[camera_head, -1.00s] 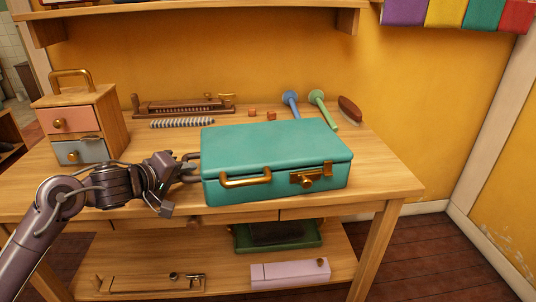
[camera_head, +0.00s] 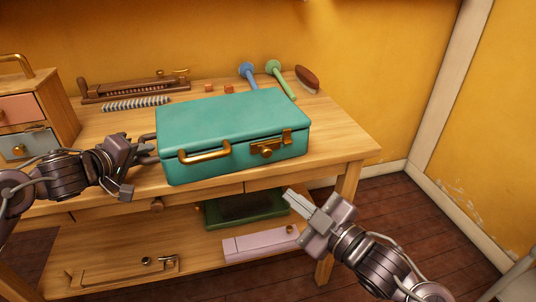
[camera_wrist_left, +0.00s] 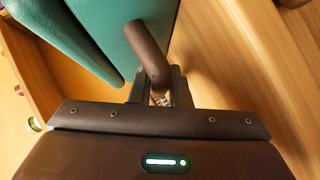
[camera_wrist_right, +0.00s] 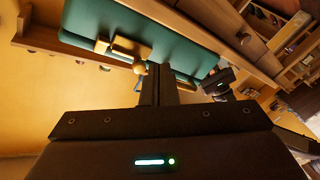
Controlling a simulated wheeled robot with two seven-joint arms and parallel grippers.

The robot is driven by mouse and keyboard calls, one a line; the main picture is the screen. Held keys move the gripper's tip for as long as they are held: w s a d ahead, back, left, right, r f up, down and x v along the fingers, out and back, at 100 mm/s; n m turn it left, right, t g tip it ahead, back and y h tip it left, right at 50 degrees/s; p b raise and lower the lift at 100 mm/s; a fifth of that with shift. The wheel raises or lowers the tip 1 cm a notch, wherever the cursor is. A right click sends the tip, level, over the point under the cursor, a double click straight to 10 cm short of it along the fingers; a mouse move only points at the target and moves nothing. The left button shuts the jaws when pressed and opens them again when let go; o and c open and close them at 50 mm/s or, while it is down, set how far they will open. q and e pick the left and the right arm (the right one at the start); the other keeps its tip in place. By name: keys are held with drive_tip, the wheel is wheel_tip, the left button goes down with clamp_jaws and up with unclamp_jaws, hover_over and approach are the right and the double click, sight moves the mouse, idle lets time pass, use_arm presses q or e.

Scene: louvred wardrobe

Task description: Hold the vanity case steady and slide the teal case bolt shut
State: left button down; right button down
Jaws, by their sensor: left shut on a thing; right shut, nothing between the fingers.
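The teal vanity case (camera_head: 235,115) lies closed on the wooden table. It has a brass front handle (camera_head: 204,157) and a brass bolt (camera_head: 267,150) at the right of its front face. The bolt also shows in the right wrist view (camera_wrist_right: 125,48). My left gripper (camera_head: 146,150) is shut on the dark side handle (camera_wrist_left: 147,48) at the case's left end. My right gripper (camera_head: 290,195) is shut and empty, in front of and below the bolt, apart from the case. Its fingertips (camera_wrist_right: 155,68) appear close to the bolt knob in the right wrist view, but the depth is unclear there.
A small drawer box (camera_head: 35,110) stands at the left. Blue (camera_head: 248,73) and green (camera_head: 280,78) knobbed sticks and a brown brush (camera_head: 307,78) lie behind the case. A lower shelf holds a lilac box (camera_head: 262,243). The tabletop right of the case is clear.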

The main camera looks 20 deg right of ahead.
sight(269, 156)
use_arm(q)
drive_tip(key=shift+f, duration=0.1)
use_arm(e)
wheel_tip(269, 156, up, 7)
drive_tip(key=s+a+n+y, duration=0.1)
drive_tip(key=s+n+y, duration=0.1)
drive_tip(key=n+y, duration=0.2)
drive_tip(key=shift+t, duration=0.4)
drive_tip(key=w+a, duration=0.1)
drive_tip(key=w, duration=0.2)
drive_tip(key=w+a, duration=0.1)
drive_tip(key=w, duration=0.2)
drive_tip(key=w+a, duration=0.1)
drive_tip(key=w, duration=0.2)
drive_tip(key=shift+a, duration=0.2)
drive_tip(key=shift+d+f, duration=0.35)
